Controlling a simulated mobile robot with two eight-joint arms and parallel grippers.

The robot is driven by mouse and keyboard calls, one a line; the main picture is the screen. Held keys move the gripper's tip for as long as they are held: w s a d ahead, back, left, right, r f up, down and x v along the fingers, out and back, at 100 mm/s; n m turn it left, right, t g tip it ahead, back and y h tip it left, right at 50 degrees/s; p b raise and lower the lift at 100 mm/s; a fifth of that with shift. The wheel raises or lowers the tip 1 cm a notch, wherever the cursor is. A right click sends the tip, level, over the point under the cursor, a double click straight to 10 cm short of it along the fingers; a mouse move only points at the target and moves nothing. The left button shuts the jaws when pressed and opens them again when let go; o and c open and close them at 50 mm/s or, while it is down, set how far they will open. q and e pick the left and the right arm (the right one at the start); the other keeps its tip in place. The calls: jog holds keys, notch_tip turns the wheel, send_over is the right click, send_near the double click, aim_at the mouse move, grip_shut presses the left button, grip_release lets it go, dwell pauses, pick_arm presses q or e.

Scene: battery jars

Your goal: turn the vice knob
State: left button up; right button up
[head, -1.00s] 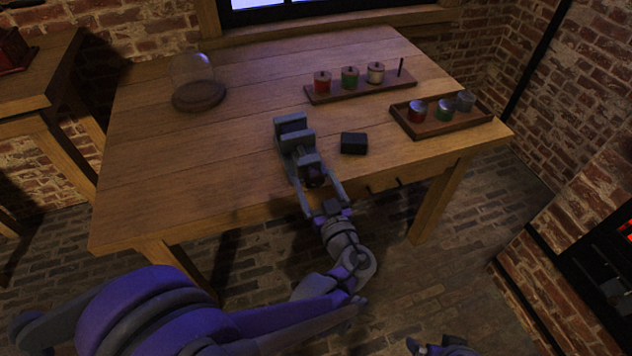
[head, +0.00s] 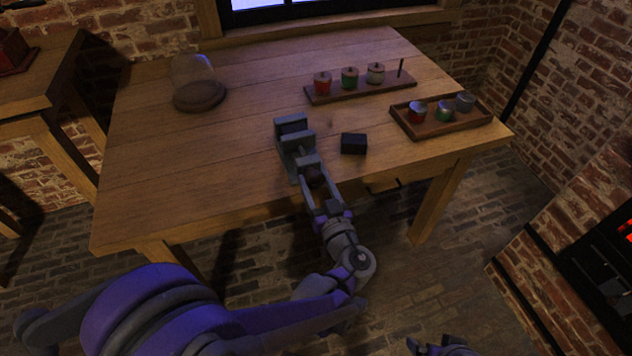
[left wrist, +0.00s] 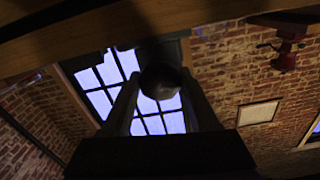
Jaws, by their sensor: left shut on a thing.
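The grey vice (head: 293,140) stands on the wooden table near its front edge. Its dark round knob (head: 314,175) faces the front edge and is partly hidden by my left gripper (head: 316,182). The left gripper is shut on the knob, with a finger on each side. In the left wrist view the knob (left wrist: 160,80) shows as a dark ball between the two fingers of the left gripper (left wrist: 161,88). Part of my right gripper (head: 442,346) shows at the bottom edge of the head view, well away from the table; its jaw state is unclear.
A black block (head: 354,144) lies just right of the vice. Behind are a wooden rack (head: 335,94) with several jars and a peg, a tray (head: 405,124) with jars at right, and a glass dome on a round base (head: 200,97) at left.

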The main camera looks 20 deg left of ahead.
pick_arm(q)
jog(key=o, duration=1.4)
jog(key=shift+c, duration=0.2)
jog(key=p+v, duration=0.1)
jog(key=v, duration=1)
jog(key=shift+w, duration=0.1)
